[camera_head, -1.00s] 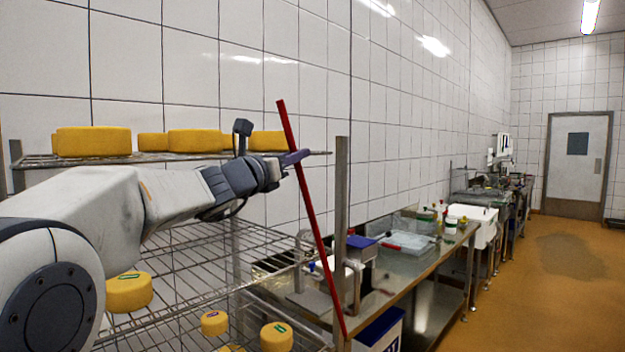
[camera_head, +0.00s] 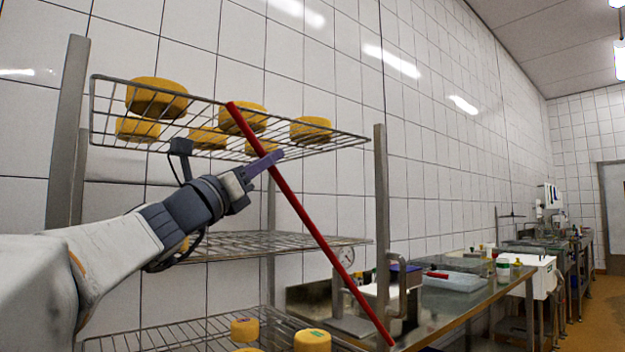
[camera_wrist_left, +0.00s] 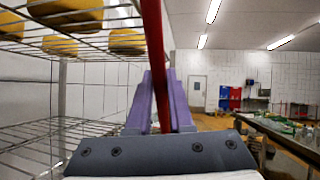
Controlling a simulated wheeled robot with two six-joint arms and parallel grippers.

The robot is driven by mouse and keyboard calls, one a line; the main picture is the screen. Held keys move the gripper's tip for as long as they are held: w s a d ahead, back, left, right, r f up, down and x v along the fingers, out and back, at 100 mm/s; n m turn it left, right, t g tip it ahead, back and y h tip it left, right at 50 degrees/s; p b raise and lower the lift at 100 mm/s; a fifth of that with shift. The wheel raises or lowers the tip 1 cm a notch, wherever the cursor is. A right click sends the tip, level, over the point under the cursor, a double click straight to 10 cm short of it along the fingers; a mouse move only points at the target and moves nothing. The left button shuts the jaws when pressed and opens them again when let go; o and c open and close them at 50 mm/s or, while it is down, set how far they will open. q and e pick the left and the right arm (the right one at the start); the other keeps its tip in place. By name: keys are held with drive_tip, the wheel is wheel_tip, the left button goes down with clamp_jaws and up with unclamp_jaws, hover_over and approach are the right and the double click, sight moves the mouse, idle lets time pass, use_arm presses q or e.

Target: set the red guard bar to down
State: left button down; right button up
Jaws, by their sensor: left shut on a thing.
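The red guard bar (camera_head: 310,224) slants across the front of the wire rack, its top end leaning left and its lower end at the right post. It also shows in the left wrist view (camera_wrist_left: 154,50), running up between the purple fingers. My left gripper (camera_head: 265,164) is shut on the bar in its upper part, in front of the top shelf's underside. In the left wrist view the fingers (camera_wrist_left: 160,108) stand on both sides of the bar. My right gripper is not in view.
The rack's right post (camera_head: 382,210) stands by the bar's lower end. Yellow cheeses (camera_head: 157,97) sit on the top shelf, close behind the bar. More cheeses (camera_head: 312,341) are on the low shelf. A steel bench (camera_head: 470,300) with a blue-white tray (camera_head: 455,281) runs to the right.

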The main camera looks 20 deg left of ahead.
sight(274, 175)
use_arm(q)
drive_tip(key=shift+s+a+f+t+b, duration=0.4)
drive_tip(key=shift+s+a+f+b, duration=0.25)
drive_tip(key=shift+s+f+b, duration=0.45)
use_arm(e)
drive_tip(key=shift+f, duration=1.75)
use_arm(q)
drive_tip(key=shift+w+r, duration=0.1)
drive_tip(key=shift+w, duration=0.1)
